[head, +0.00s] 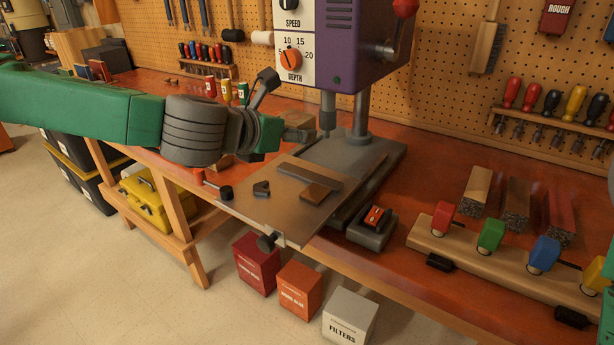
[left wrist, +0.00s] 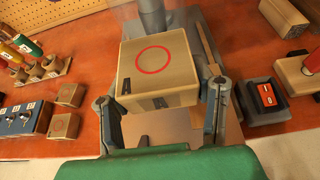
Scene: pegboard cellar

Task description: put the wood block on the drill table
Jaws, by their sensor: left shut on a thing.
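The wood block (left wrist: 158,65), pale with a red ring on its top face, sits between the two fingers of my left gripper (left wrist: 162,98) in the left wrist view. The gripper is shut on it. The drill table is a flat brown-grey plate, also under the block in the left wrist view (left wrist: 185,128). How high the block is above the plate is unclear. My right gripper is out of view.
The drill press (head: 340,50) rises behind. A switch box (head: 372,230) stands to the right. Two similar ringed blocks (left wrist: 70,95) lie left.

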